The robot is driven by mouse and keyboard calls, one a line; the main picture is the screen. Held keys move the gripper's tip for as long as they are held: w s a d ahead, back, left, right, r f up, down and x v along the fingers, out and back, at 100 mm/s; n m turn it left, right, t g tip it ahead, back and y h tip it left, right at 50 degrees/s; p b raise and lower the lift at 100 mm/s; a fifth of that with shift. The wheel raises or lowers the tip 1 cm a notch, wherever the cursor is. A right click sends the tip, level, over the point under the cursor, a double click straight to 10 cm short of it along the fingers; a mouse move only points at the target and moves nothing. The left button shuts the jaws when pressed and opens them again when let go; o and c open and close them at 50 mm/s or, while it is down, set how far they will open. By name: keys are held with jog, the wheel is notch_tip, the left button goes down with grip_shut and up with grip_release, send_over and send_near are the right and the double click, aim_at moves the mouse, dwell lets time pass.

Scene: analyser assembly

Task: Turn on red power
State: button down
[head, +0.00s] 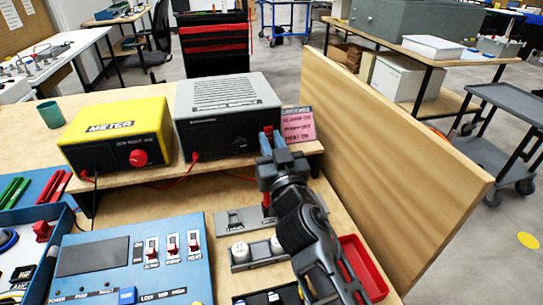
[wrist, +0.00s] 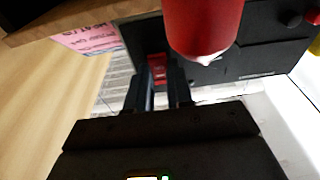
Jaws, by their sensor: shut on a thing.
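The grey power box (head: 228,100) stands on the wooden shelf, with a dark front panel that also shows in the wrist view (wrist: 265,45). A small red switch (wrist: 157,68) is at the panel's edge in the wrist view, and a bit of red (head: 267,130) shows by the fingertips in the head view. My gripper (head: 268,145) reaches up to the right end of the panel. In the wrist view my gripper (wrist: 160,88) has its fingers close together, shut on the red switch. The switch's position is unclear.
A red rounded post (wrist: 203,25) is close beside the fingers in the wrist view. A yellow meter (head: 115,133) stands left of the box, a pink note (head: 298,124) right of it. A wooden partition (head: 385,165) bounds the right. A blue panel (head: 135,262) lies front left.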

jog(key=b, duration=0.3)
jog(key=shift+f+t, duration=0.25)
jog(key=shift+t, duration=0.15)
jog(key=shift+r+b, duration=0.15)
jog(key=shift+b, duration=0.2)
jog(key=c, duration=1)
grip_release()
